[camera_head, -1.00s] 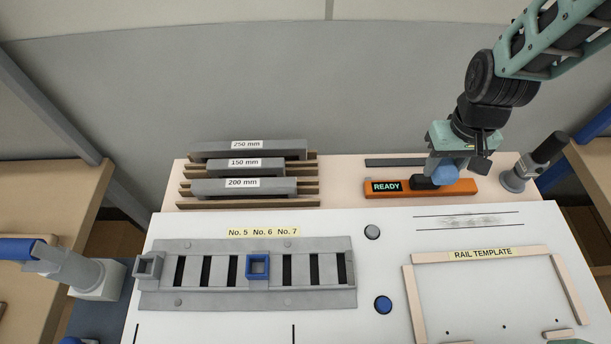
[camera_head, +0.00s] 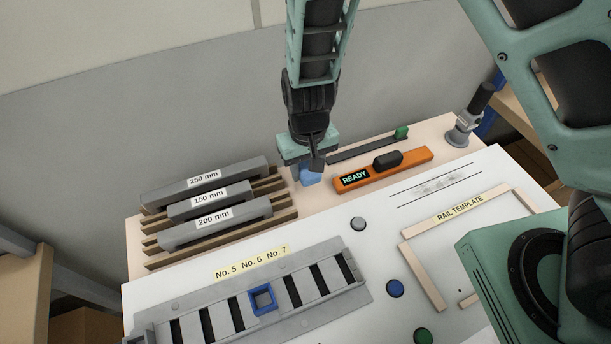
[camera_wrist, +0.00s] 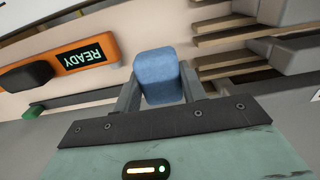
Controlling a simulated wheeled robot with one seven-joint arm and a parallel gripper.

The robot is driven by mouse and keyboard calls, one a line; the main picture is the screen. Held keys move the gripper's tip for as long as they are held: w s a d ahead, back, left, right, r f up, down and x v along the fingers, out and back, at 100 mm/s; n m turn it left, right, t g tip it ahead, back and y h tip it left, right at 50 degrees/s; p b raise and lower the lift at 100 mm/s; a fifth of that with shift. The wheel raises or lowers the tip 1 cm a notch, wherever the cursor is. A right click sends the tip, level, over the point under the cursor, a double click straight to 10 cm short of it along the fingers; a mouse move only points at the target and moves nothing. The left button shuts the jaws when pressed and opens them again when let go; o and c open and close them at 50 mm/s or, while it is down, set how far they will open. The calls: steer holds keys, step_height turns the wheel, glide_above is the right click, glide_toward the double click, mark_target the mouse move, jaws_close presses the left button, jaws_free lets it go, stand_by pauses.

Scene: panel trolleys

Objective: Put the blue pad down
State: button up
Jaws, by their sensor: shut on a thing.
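The blue pad (camera_wrist: 158,76) is a soft-looking block between the two fingers of my gripper (camera_wrist: 157,92) in the wrist view. In the head view the blue pad (camera_head: 311,178) shows just below my gripper (camera_head: 308,168), which is shut on it. The pad is over the pale strip at the back of the bench, between the grey bar rack and the orange READY tool. Whether it touches the surface cannot be told.
The orange READY tool (camera_head: 413,166) lies right of my gripper. The rack of labelled grey bars (camera_head: 215,219) stands to the left. A dark strip with a green block (camera_head: 401,132) lies behind. A slotted rail (camera_head: 200,318) with a blue square frame (camera_head: 263,299) is in front.

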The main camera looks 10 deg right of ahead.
mark_target(308, 177)
steer(key=shift+f, duration=1.9)
